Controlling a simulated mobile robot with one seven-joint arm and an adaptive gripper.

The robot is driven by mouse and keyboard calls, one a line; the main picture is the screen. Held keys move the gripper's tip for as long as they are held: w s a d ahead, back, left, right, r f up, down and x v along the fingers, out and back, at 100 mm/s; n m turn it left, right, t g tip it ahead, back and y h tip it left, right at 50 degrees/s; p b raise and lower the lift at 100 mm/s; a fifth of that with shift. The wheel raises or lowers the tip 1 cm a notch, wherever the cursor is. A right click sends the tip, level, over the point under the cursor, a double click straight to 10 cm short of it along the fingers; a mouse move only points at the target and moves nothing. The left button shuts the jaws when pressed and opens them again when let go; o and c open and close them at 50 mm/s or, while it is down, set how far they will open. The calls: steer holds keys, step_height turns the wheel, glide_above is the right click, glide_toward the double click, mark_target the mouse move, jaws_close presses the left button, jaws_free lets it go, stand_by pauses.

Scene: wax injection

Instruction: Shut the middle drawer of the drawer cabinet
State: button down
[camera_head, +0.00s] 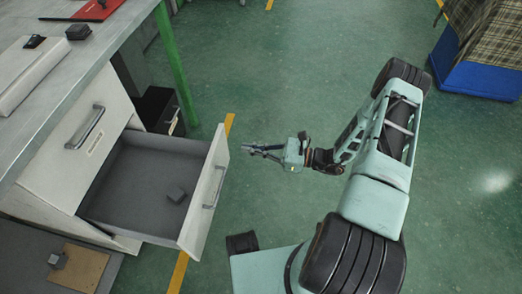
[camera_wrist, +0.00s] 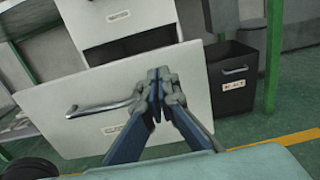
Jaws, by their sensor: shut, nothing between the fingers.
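The drawer cabinet (camera_head: 62,178) stands at the left of the head view under a grey worktop. The drawer's white front has a metal handle (camera_head: 214,188); the handle also shows in the wrist view (camera_wrist: 100,108). The drawer above it (camera_head: 78,150) is shut. My gripper (camera_head: 246,149) is shut and empty, to the right of the drawer front near its far end. In the wrist view my fingers (camera_wrist: 157,112) point toward the white front, right of the handle; contact cannot be told.
A dark bin (camera_wrist: 233,85) with a label stands beside the cabinet, near a green table leg (camera_head: 175,68). A brown board (camera_head: 84,270) lies low at the front left. The green floor (camera_head: 270,80) around my arm is clear.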

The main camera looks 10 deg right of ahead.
mark_target(218, 143)
steer(key=b+x, duration=0.1)
steer(key=x, duration=0.6)
steer(key=shift+a, duration=0.2)
steer(key=shift+w, duration=0.1)
